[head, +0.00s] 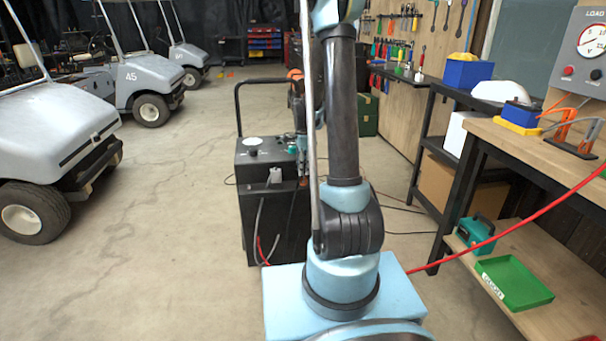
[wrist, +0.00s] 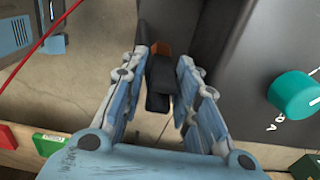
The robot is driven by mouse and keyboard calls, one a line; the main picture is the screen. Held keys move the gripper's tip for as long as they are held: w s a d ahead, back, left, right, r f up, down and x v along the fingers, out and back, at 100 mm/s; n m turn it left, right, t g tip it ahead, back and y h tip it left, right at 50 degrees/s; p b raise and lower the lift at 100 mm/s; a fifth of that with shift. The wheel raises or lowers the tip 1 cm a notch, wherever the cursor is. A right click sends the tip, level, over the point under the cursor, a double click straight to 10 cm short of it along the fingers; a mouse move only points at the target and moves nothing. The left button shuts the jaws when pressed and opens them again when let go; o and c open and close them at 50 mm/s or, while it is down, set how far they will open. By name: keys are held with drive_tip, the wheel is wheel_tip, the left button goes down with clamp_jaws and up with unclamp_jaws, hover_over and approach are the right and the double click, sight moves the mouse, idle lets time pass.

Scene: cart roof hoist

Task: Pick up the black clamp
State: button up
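The black clamp (wrist: 158,88) is in the wrist view, with a copper-brown part at its far end. It lies between the two fingers of my gripper (wrist: 155,105), close beside the black cart. Narrow gaps show between the clamp and both fingers, so my gripper is open around it. In the head view the black cart (head: 262,215) stands behind my arm, and my arm hides much of its right side. I cannot clearly make out the clamp or the fingertips there.
A teal knob (wrist: 293,95) on the cart is close to the right finger. A red cable (head: 510,230) stretches to the workbench (head: 540,150) at right. A green tray (head: 512,281) lies on its lower shelf. Golf carts (head: 50,130) stand at left, with clear floor between.

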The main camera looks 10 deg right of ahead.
sight(303, 179)
drive_tip(key=shift+f, duration=1.55)
drive_tip(key=shift+c, duration=0.3)
clamp_jaws()
drive_tip(key=shift+r, duration=0.1)
wheel_tip(303, 179, up, 10)
drive_tip(key=shift+f, duration=0.1)
